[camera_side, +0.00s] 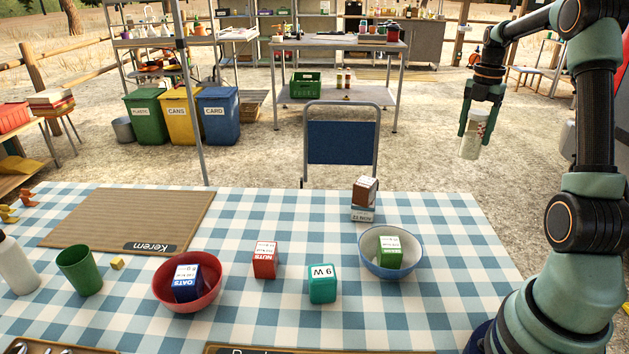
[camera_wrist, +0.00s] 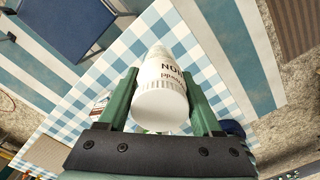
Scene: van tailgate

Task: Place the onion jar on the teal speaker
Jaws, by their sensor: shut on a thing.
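The onion jar (camera_side: 470,147) is white with a printed label. My gripper (camera_side: 474,134) is shut on it, high at the right and beyond the table's far right edge. In the wrist view the jar (camera_wrist: 162,92) sits between both fingers of my gripper (camera_wrist: 160,98), with part of the word "ONION" showing. The teal speaker (camera_side: 322,284) is a small cube marked "9 W" on its top. It stands on the checked cloth between the red box and the white-blue bowl, apart from the jar. Its top is bare.
A red bowl (camera_side: 214,297) holds a blue oats box (camera_side: 187,283). A white-blue bowl (camera_side: 363,257) holds a green box (camera_side: 389,247). A red nuts box (camera_side: 265,259) stands left of the speaker. A brown cube (camera_side: 365,190) rests on a small block behind. The cloth's right side is clear.

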